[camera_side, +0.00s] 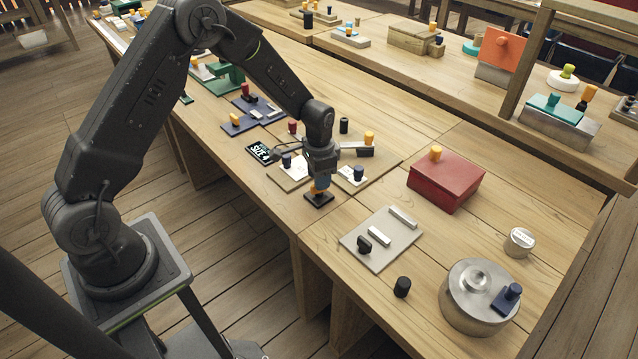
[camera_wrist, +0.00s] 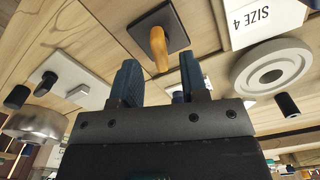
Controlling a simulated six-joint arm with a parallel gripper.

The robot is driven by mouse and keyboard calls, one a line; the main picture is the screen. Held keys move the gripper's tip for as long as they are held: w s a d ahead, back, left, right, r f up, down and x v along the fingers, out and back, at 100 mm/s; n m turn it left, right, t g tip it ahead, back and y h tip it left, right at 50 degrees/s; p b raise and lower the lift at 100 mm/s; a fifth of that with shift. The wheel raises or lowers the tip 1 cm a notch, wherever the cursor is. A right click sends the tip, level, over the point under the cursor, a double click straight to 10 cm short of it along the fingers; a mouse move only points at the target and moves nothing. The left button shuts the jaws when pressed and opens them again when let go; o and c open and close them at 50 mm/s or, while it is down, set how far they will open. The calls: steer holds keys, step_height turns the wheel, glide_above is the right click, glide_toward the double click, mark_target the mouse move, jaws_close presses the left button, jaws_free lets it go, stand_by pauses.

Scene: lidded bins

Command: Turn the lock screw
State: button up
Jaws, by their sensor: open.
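An orange upright handle (camera_wrist: 159,48) stands on a dark square plate (camera_wrist: 150,30) on the bench; it looks like the lock screw. In the side view the dark plate (camera_side: 319,200) lies near the bench's front edge, with the orange part just above it, partly hidden by my gripper. My gripper (camera_side: 320,180) points down right over it. In the wrist view my gripper (camera_wrist: 160,74) is open, its two blue-dark fingers apart, with the orange handle ahead of the gap between them. Whether a finger touches the handle cannot be told.
A grey plate with a black knob (camera_side: 382,239), a red box (camera_side: 446,181) and a metal pot (camera_side: 474,298) stand to the right. A SIZE 4 sign (camera_side: 260,152) lies to the left. A round light ring (camera_wrist: 270,72) is on the right in the wrist view.

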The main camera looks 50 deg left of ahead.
step_height(320, 180, up, 11)
steer(key=shift+f, duration=0.15)
steer(key=shift+o, duration=0.3)
steer(key=shift+o, duration=1.6)
steer(key=shift+n, duration=0.6)
steer(key=shift+o, duration=1.3)
steer(key=n, duration=0.4)
step_height(320, 180, down, 14)
steer(key=n, duration=1.2)
steer(key=shift+n, duration=0.4)
steer(key=shift+c, duration=0.4)
